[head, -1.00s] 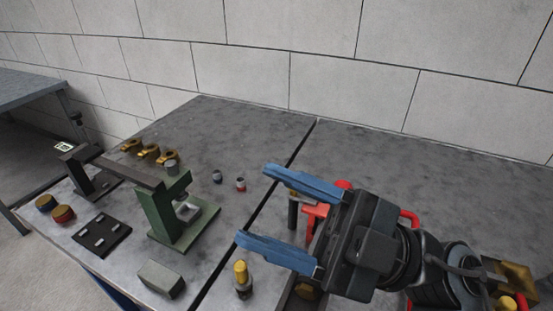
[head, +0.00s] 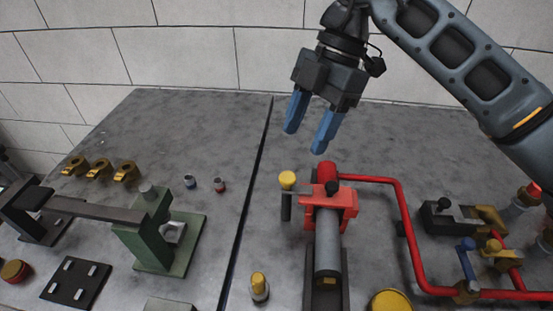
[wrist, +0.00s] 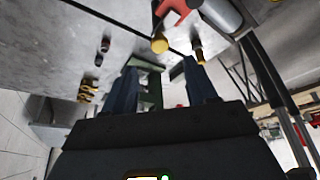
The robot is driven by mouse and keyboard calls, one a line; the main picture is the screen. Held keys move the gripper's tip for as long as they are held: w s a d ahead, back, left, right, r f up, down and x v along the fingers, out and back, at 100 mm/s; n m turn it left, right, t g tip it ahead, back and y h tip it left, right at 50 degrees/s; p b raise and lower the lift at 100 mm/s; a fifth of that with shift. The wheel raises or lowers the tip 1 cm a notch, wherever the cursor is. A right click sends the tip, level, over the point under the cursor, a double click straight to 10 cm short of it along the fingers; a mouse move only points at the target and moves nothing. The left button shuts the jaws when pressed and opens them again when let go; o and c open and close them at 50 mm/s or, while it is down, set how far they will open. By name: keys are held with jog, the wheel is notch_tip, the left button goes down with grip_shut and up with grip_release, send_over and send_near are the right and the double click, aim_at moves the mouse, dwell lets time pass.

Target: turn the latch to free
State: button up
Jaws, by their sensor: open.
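My gripper (head: 305,140) is open and empty, its two blue fingers pointing down above the back of the bench, behind the red clamp block. In the wrist view my gripper (wrist: 159,65) also shows empty. The red clamp block (head: 342,199) sits around a grey cylinder (head: 328,248) and has a small black knob (head: 332,187) on top. A blue lever (head: 466,258) sits on the red pipework at right. I cannot tell which part is the latch. No finger visibly touches these parts.
A green stand (head: 158,232) with a dark bar is at left, near brass pieces (head: 99,169) and two small cylinders (head: 219,185). A red pipe (head: 402,220) bends along the right. A yellow-topped bottle (head: 259,284) stands in front. The back left of the bench is clear.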

aim_at(289, 175)
jog(key=shift+p+x, duration=0.5)
jog(key=shift+x, duration=3.35)
jog(key=shift+w, duration=0.1)
jog(key=shift+c, duration=0.5)
jog(key=c, duration=1)
jog(key=shift+o, duration=0.2)
